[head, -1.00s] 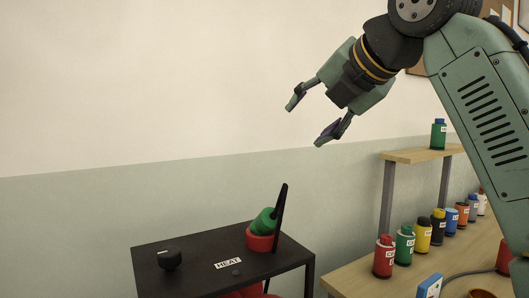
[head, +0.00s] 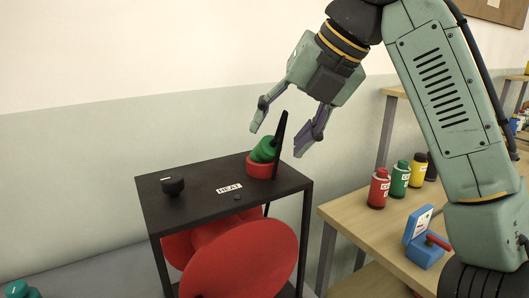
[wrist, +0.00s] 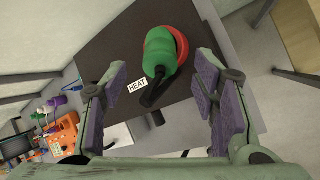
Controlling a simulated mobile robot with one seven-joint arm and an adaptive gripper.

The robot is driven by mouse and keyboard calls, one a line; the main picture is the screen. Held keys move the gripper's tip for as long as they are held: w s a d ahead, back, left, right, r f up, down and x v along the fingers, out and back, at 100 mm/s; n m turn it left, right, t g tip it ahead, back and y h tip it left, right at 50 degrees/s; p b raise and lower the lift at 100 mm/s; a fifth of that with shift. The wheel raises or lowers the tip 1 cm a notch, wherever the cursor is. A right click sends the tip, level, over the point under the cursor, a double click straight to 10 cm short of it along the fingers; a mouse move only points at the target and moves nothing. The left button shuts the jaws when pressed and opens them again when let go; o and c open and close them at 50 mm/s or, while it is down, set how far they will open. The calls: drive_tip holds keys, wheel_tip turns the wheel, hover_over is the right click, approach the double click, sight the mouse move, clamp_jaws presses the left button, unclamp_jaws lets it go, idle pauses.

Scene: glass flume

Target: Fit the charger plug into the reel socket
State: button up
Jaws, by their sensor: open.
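A green plug-like piece (head: 264,149) stands tilted at a red round socket (head: 261,167) on top of a black reel frame (head: 205,204). I take these to be the charger plug and reel socket; I cannot tell whether the plug is seated. A black upright bar (head: 280,132) rises beside them. In the wrist view the green piece (wrist: 158,52) overlaps the red ring (wrist: 180,45). My gripper (head: 280,140) is open and empty, above and around the bar's upper end in the picture. In the wrist view, my fingers (wrist: 162,72) spread either side of the green piece, apart from it.
A black knob (head: 173,186) and a HEAT label (head: 229,188) are on the frame's top. A large red reel (head: 243,262) is beneath. The bench (head: 350,212) at right holds several bottles and an open blue box (head: 424,252). Free space lies left of the frame.

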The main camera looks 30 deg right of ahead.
drive_tip(key=shift+x, duration=1.5)
drive_tip(key=shift+c, duration=0.3)
drive_tip(key=shift+r, duration=0.1)
clamp_jaws()
drive_tip(key=shift+r, duration=0.6)
drive_tip(key=shift+w+r, duration=0.1)
drive_tip(key=shift+r, duration=0.9)
drive_tip(key=s+a+b, duration=0.1)
drive_tip(key=s+a, duration=0.2)
drive_tip(key=s, duration=0.4)
drive_tip(key=s+a+r+b, duration=0.1)
drive_tip(key=s+a, duration=0.3)
drive_tip(key=s, duration=0.3)
drive_tip(key=shift+s+a+r+b, duration=0.15)
drive_tip(key=shift+s+r+b, duration=0.05)
drive_tip(key=shift+r+b, duration=0.15)
